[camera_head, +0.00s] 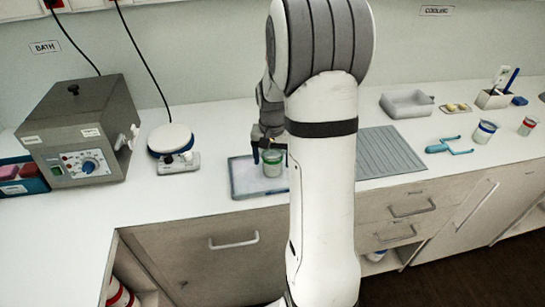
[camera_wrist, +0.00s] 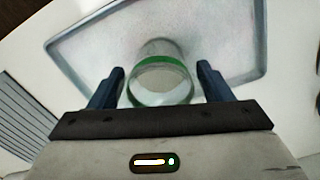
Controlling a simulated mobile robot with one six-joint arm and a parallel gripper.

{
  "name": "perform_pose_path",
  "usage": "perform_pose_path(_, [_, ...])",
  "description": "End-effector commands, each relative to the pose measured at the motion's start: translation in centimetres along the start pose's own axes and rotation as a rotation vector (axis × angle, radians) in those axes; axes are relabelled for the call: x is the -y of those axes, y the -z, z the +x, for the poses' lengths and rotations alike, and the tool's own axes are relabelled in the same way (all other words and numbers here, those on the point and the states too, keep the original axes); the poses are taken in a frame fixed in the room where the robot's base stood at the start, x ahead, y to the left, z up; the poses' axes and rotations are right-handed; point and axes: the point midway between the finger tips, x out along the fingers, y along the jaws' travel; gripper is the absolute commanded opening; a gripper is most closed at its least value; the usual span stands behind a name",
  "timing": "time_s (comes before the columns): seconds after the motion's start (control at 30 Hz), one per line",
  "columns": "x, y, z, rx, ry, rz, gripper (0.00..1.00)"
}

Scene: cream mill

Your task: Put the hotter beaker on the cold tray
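A glass beaker with a green band (camera_head: 272,166) stands on a shallow pale blue-grey tray (camera_head: 240,188). My gripper (camera_head: 268,150) is at the beaker's top, pointing down. In the wrist view, my gripper (camera_wrist: 160,88) is open, with one finger on each side of the green-banded beaker (camera_wrist: 160,76) and a gap visible at both fingers. The tray (camera_wrist: 225,35) lies beneath it there. A beaker with a blue band (camera_head: 485,133) and a smaller one with a red band (camera_head: 527,126) stand at the far right. No temperature reading shows on the beakers.
A grey bath unit (camera_head: 85,130) and a round-topped hotplate-like device (camera_head: 172,142) stand left. My arm hides part of the counter. A ribbed grey mat (camera_head: 390,152), turquoise tool (camera_head: 450,146), empty grey tray (camera_head: 407,104) and pen holder (camera_head: 492,99) lie right.

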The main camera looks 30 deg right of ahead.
Motion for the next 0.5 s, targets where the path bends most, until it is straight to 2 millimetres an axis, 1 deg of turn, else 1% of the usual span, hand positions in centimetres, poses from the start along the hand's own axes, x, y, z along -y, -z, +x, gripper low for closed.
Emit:
perform_pose_path(0.03, [0.01,-0.02,0.03,0.001,0.0,0.0,0.76])
perform_pose_path(0.2, [0.03,-0.04,0.02,0.001,0.0,0.0,0.9])
perform_pose_path(0.27, [0.03,-0.04,0.01,0.001,0.0,-0.001,0.94])
perform_pose_path(0.5, [0.06,-0.04,-0.13,0.001,0.0,-0.001,0.94])
